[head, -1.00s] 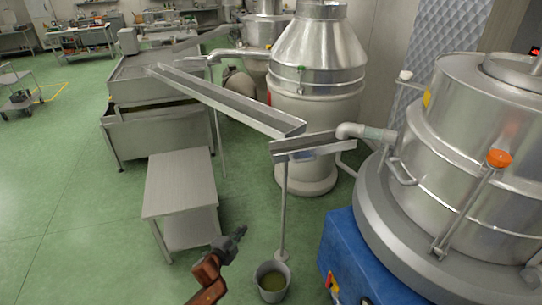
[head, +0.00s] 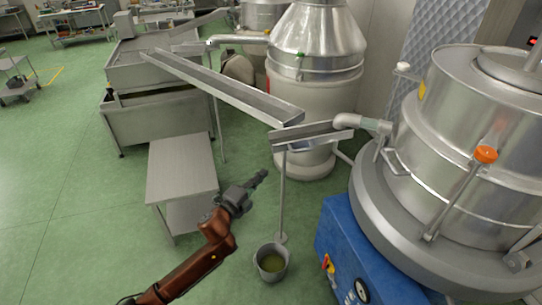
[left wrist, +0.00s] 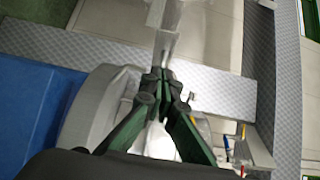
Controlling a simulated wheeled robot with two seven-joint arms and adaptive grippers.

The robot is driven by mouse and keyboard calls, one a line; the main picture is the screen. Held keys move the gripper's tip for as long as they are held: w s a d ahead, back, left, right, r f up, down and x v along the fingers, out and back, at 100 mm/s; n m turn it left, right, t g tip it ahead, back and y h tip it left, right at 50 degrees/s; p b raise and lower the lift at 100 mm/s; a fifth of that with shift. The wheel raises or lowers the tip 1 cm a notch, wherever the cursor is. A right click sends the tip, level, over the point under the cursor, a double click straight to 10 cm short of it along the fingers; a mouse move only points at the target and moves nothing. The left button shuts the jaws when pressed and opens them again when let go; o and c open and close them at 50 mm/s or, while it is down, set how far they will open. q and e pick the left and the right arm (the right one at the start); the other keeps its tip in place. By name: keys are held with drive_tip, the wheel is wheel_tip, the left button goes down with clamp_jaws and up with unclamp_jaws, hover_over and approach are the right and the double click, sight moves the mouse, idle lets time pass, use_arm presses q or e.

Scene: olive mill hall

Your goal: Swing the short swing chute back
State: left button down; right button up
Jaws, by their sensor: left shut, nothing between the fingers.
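The short swing chute (head: 312,136) is a small open metal trough on a thin upright post (head: 283,195). Its right part lies near the pale pipe spout (head: 350,121) of the big right-hand machine. Its left end is close by the lower end of the long sloping chute (head: 225,88); I cannot tell whether they touch. My left gripper (head: 262,176) is shut and empty, pointing up and right, left of the post and below the chute in the picture. Its dark fingers (left wrist: 163,76) meet in the left wrist view. My right gripper is out of view.
A grey bucket (head: 271,262) with greenish liquid stands on the floor near the post's foot. A steel table (head: 182,165) is left of my gripper. A blue machine base (head: 345,250) and the round steel machine (head: 465,130) fill the right.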

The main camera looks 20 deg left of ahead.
use_arm(q)
drive_tip(key=p, duration=0.2)
approach(276, 150)
drive_tip(key=w+d, duration=0.3)
drive_tip(key=d, duration=0.1)
drive_tip(key=shift+w+a+r, duration=0.15)
drive_tip(key=shift+w+a, duration=0.5)
drive_tip(key=shift+w, duration=0.2)
drive_tip(key=shift+w+a+p, duration=0.3)
drive_tip(key=shift+w+a, duration=0.05)
drive_tip(key=shift+w, duration=0.2)
drive_tip(key=shift+a, duration=0.15)
